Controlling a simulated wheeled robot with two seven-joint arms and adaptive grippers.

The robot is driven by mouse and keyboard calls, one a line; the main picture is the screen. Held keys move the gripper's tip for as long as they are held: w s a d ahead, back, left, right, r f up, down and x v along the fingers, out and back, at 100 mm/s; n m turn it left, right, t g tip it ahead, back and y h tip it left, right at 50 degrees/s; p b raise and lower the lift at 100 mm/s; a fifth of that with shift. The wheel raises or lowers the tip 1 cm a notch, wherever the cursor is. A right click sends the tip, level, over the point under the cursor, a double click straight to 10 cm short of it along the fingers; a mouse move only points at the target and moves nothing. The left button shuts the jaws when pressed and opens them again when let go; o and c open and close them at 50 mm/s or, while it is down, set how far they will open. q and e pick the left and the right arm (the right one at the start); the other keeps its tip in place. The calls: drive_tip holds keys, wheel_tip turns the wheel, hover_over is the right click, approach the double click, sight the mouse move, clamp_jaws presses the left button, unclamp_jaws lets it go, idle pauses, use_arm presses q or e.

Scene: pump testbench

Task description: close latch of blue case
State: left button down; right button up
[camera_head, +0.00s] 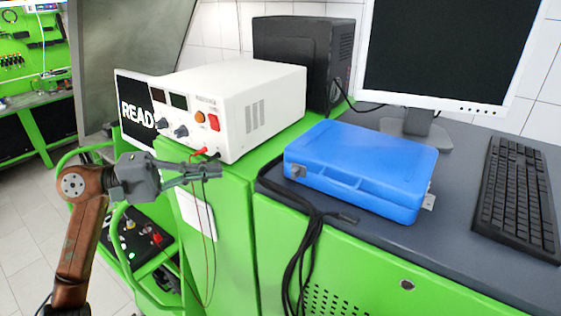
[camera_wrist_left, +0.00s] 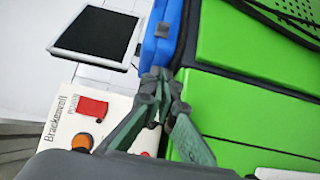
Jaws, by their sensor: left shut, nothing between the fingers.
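The blue case (camera_head: 360,166) lies flat with its lid down on the dark worktop. A grey latch (camera_head: 298,171) sits at the left end of its front side. Another metal latch (camera_head: 429,202) sticks out at the right front corner. My left gripper (camera_head: 217,172) is shut and empty, to the left of the case and apart from it, in front of the power supply. In the left wrist view the shut fingers (camera_wrist_left: 163,82) point toward part of the blue case (camera_wrist_left: 168,30). My right gripper is not in view.
A white power supply (camera_head: 255,110) with a red lead stands left of the case. A monitor (camera_head: 440,50) and keyboard (camera_head: 515,195) are behind and right. Black cables (camera_head: 305,225) hang over the green cabinet's front edge. A black box (camera_head: 305,55) stands behind.

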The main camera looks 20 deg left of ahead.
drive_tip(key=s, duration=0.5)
use_arm(q)
drive_tip(key=p, duration=0.4)
approach(275, 187)
drive_tip(key=w+d+r, duration=0.4)
drive_tip(key=w, duration=0.1)
drive_tip(key=shift+w+d, duration=0.15)
drive_tip(key=shift+d, duration=0.2)
drive_tip(key=d, duration=0.1)
drive_tip(key=d+p, duration=0.1)
drive_tip(key=d, duration=0.1)
drive_tip(key=shift+s+d, duration=0.2)
drive_tip(key=shift+s, duration=0.15)
drive_tip(key=shift+s+d, duration=0.15)
drive_tip(key=shift+d, duration=0.1)
drive_tip(key=shift+d+f+p, duration=0.1)
drive_tip(key=shift+d+p, duration=0.15)
drive_tip(key=shift+p, duration=0.05)
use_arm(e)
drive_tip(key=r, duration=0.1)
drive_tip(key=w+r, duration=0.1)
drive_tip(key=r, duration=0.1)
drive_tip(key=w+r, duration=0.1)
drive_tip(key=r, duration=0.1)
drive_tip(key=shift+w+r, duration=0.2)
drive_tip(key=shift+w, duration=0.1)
